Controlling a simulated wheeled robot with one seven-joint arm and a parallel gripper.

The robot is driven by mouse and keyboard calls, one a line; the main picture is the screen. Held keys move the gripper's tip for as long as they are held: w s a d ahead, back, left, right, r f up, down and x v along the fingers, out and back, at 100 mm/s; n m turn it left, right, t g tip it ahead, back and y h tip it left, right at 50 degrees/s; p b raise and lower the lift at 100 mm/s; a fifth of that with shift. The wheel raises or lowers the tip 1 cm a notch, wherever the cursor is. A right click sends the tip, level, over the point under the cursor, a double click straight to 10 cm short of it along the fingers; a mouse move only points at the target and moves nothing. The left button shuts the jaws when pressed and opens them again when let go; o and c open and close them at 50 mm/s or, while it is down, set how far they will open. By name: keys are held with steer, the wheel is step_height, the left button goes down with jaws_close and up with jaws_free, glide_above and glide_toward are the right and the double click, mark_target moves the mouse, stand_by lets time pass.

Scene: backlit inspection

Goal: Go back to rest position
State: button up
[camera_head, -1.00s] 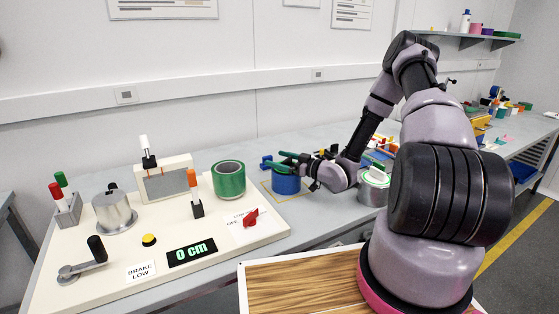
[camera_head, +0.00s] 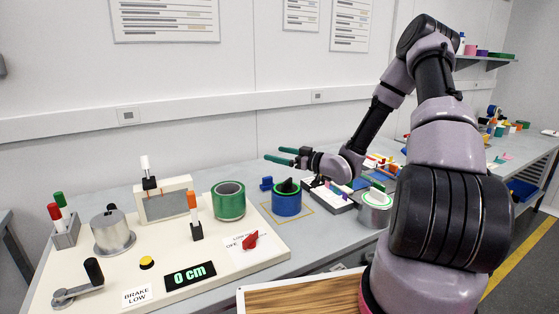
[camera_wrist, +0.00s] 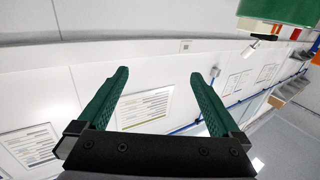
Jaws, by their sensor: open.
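My gripper (camera_head: 280,155) has two green fingers and is held in the air above the bench, pointing left. It is above and beside a blue roll (camera_head: 287,203) that stands inside a yellow outline on the bench, with something dark in its centre. In the wrist view my gripper (camera_wrist: 158,90) has its fingers apart with nothing between them, and the wall shows beyond. The rest position itself is not marked in these views.
A cream panel (camera_head: 226,262) holds a green roll (camera_head: 229,201), a red knob (camera_head: 250,240), an orange-topped stick (camera_head: 193,205) and a crank (camera_head: 85,283). A silver can (camera_head: 375,209) stands right of the blue roll. The air above the panel is clear.

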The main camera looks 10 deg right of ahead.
stand_by(0.3)
steer(key=s+d+r+m+g+h, duration=0.1)
steer(key=s+d+r+m+h, duration=0.2)
steer(key=d+r+h, duration=0.4)
steer(key=s+d+r+m+g+h, duration=0.1)
steer(key=s+d+r+m+h, duration=0.35)
steer(key=r, duration=0.45)
steer(key=s+a+r+m+g, duration=0.1)
steer(key=s+r+m, duration=0.2)
steer(key=s, duration=0.9)
steer(key=s+a+r+m+g, duration=0.2)
steer(key=s+r, duration=0.5)
steer(key=s, duration=0.5)
steer(key=shift+s+a+m, duration=0.3)
steer(key=shift+m, duration=0.35)
